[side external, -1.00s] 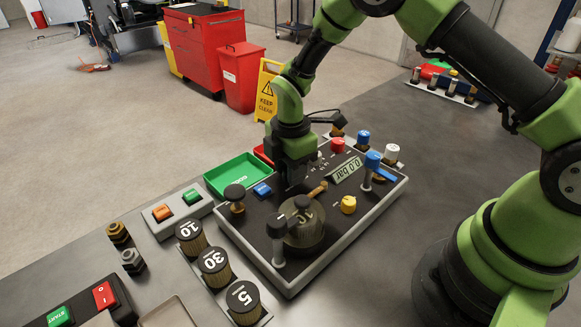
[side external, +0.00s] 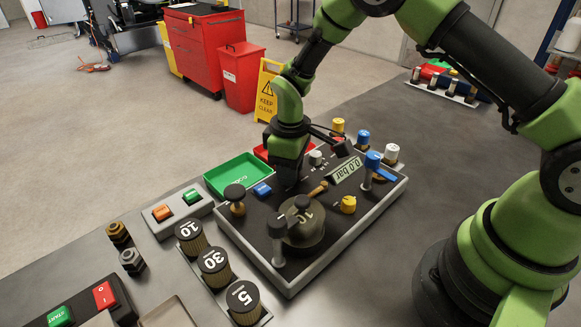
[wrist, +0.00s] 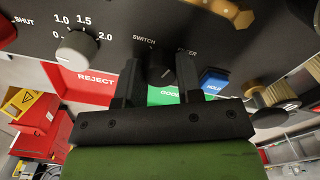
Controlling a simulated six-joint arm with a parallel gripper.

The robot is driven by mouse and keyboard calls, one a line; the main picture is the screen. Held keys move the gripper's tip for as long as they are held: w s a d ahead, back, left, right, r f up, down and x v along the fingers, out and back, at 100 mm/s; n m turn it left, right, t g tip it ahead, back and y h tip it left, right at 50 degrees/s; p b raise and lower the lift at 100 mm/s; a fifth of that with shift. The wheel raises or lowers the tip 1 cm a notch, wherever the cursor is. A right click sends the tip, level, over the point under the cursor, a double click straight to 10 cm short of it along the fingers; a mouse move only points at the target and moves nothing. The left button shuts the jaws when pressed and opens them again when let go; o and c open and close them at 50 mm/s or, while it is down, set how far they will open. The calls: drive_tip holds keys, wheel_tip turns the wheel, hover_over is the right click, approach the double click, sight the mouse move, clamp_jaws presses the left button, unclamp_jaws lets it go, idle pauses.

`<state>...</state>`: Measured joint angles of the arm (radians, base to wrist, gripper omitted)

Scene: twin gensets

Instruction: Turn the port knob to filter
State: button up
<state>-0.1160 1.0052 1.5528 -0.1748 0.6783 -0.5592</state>
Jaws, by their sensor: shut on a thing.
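A small black knob (wrist: 162,68) sits on the dark panel between the printed words SWITCH (wrist: 144,38) and a partly hidden word ending in "TER" (wrist: 187,52). My gripper (wrist: 160,75) points down at the panel and is shut on this knob, with one finger on each side. Which way the knob points I cannot tell. In the side external view my gripper (side external: 289,182) is down at the panel's far left part, and it hides the knob there.
A white dial (wrist: 76,48) and a blue HOLD button (wrist: 214,80) flank the knob. A green GOOD tray (side external: 230,176) lies behind the panel.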

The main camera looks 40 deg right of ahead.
drive_tip(key=m, duration=0.5)
drive_tip(key=shift+m, duration=0.3)
idle(0.4)
drive_tip(key=o, duration=0.9)
drive_tip(key=shift+o, duration=0.2)
wheel_tip(320, 180, up, 10)
drive_tip(key=s+r+m+t, duration=0.15)
drive_tip(key=s+r, duration=0.25)
drive_tip(key=r, duration=0.5)
drive_tip(key=s+r+m+t+y, duration=0.1)
drive_tip(key=s+r+t, duration=0.1)
drive_tip(key=s, duration=0.7)
drive_tip(key=s+d+r+m+t+y, duration=0.1)
drive_tip(key=s+r+t, duration=0.2)
drive_tip(key=s+r, duration=0.2)
drive_tip(key=s, duration=0.3)
drive_tip(key=shift+s+d+r+m+t, duration=0.25)
drive_tip(key=shift+s+m+t, duration=0.1)
